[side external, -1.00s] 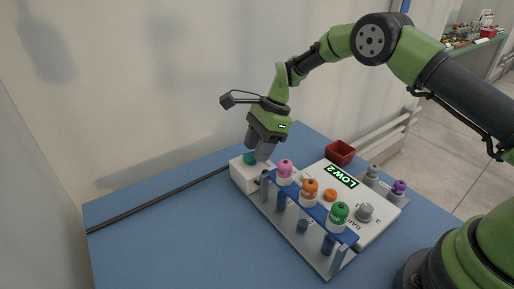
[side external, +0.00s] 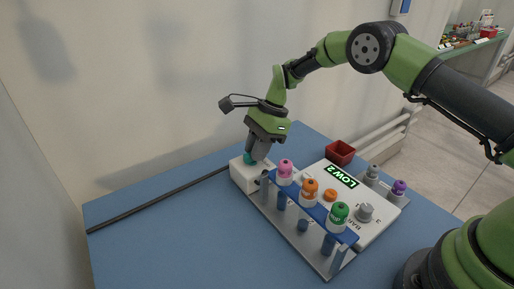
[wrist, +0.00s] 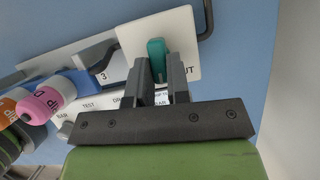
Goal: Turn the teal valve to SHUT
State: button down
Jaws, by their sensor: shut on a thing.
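The teal valve (side external: 248,159) sits on a white block (side external: 241,174) at the far left end of the panel. In the wrist view its teal handle (wrist: 156,58) is a short upright bar between my two fingers. My gripper (side external: 256,153) is shut on the handle from above; the wrist view shows the gripper (wrist: 159,75) with a finger on each side. Lettering ending in "UT" shows on the white block (wrist: 182,28) right of the handle; the rest is hidden by my fingers.
A blue rack (side external: 322,216) holds pink (side external: 285,171), orange (side external: 309,191) and green (side external: 339,216) capped bottles close to the valve. A display (side external: 341,176) reads "LOW 2". A red bin (side external: 340,152) stands behind.

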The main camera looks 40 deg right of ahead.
jog(key=shift+w+n+g, duration=0.15)
jog(key=shift+n+g, duration=0.25)
jog(key=shift+n, duration=0.7)
jog(key=shift+w+n+g, duration=0.15)
jog(key=shift+n+g, duration=0.25)
jog(key=shift+n, duration=0.7)
jog(key=shift+s+n+h, duration=0.1)
jog(key=shift+n+h, duration=0.2)
jog(key=shift+n, duration=0.2)
jog(key=shift+g, duration=0.3)
jog(key=c, duration=1.1)
grip_release()
jog(key=shift+m, duration=0.4)
